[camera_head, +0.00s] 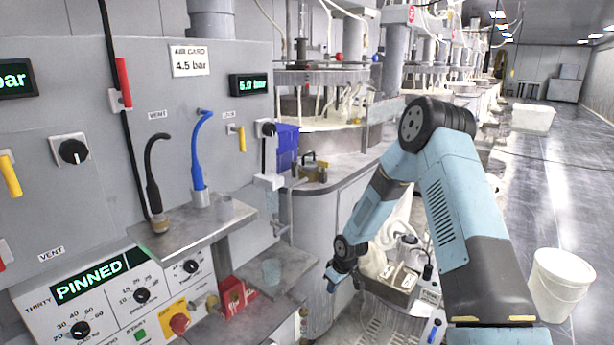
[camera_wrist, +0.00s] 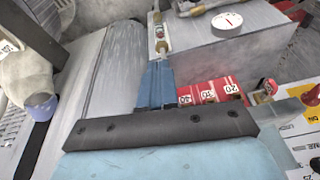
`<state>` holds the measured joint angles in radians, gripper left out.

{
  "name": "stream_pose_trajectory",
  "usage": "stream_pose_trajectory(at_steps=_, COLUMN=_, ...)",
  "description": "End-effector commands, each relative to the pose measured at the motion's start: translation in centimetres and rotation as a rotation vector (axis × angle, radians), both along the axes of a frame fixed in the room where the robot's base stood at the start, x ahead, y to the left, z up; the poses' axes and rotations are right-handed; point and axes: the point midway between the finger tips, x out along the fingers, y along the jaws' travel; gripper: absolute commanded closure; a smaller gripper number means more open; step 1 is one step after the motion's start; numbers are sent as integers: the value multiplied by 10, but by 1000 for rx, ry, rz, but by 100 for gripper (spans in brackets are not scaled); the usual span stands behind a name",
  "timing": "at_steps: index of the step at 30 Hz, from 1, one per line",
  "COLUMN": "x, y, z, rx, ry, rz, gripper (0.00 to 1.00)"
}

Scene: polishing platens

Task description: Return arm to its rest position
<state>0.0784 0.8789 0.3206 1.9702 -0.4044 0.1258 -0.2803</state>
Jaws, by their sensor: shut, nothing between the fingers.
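My arm, light blue and dark grey, rises from the lower right of the head view, bends at a high elbow and reaches down to the left. My gripper (camera_head: 333,282) hangs at its end, in front of the grey cabinet and to the right of the red box (camera_head: 232,297). In the wrist view my gripper (camera_wrist: 156,85) shows as narrow blue fingers beyond a dark bar. It is shut and holds nothing. The red box with numbered white labels (camera_wrist: 210,92) lies beyond and to the right of the fingers.
A panel (camera_head: 90,150) with hoses, knobs and a green "PINNED" display fills the left. A metal shelf (camera_head: 200,230) juts out above the red box. A cart with bottles (camera_head: 395,275) stands behind my forearm.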

Motion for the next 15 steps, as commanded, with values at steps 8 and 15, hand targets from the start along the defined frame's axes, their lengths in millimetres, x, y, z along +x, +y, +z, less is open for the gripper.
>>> stream_pose_trajectory(at_steps=8, x=-3, y=-32, z=99, rx=-73, ry=-39, rz=-79, gripper=100)
stream_pose_trajectory(at_steps=15, x=-19, y=-56, z=178, rx=-122, ry=-69, rz=-158, gripper=100)
